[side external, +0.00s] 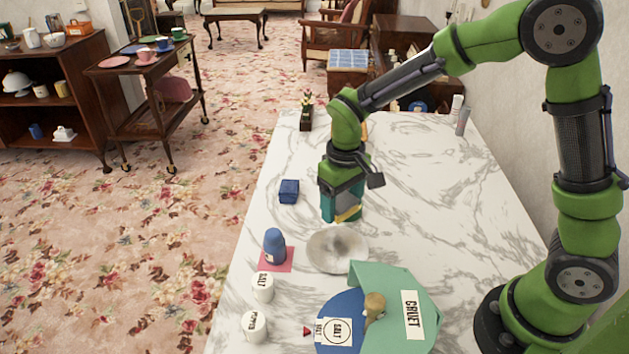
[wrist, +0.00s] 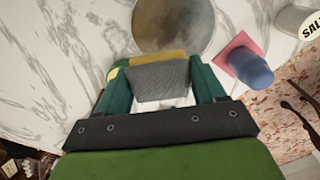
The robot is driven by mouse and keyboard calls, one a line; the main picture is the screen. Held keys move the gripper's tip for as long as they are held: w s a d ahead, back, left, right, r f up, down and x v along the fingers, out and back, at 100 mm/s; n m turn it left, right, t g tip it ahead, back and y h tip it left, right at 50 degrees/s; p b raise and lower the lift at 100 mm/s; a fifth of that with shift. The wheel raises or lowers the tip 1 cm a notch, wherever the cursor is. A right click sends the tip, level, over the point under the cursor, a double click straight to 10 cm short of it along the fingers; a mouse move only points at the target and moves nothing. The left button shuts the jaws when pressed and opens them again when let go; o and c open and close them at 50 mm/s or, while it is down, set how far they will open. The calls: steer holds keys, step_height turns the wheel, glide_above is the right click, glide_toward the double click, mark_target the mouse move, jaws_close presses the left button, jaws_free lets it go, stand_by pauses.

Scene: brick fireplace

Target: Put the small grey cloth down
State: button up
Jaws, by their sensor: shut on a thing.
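My gripper (side external: 342,210) hangs low over the marble table, just behind a round grey dish (side external: 338,262). In the wrist view, the teal fingers of my gripper (wrist: 162,84) are shut on the small grey cloth (wrist: 160,79). The cloth spans the space between the fingers. A yellow and green strip (wrist: 145,60) shows along its far side; I cannot tell whether it is part of the cloth. The dish (wrist: 185,22) lies just beyond the fingertips. In the side view the fingers hide most of the cloth, and I cannot tell whether it touches the table.
A blue shaker (side external: 274,246) stands on a pink square (side external: 288,262). White salt (side external: 262,288) and pepper (side external: 254,326) pots stand in front. A green cruet holder (side external: 425,310) is nearby. A blue box (side external: 289,191) sits left of my gripper. The marble at right (side external: 440,200) is clear.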

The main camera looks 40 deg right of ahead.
steer(key=s+f, duration=0.1)
steer(key=s+a+f, duration=0.1)
steer(key=shift+s+a+f, duration=0.1)
steer(key=shift+s+a, duration=0.1)
steer(key=shift+s, duration=0.2)
steer(key=shift+a+f, duration=0.2)
steer(key=shift+f, duration=0.1)
glide_above(286, 222)
steer(key=shift+f, duration=2.45)
steer(key=shift+f, duration=0.15)
steer(key=o, duration=1)
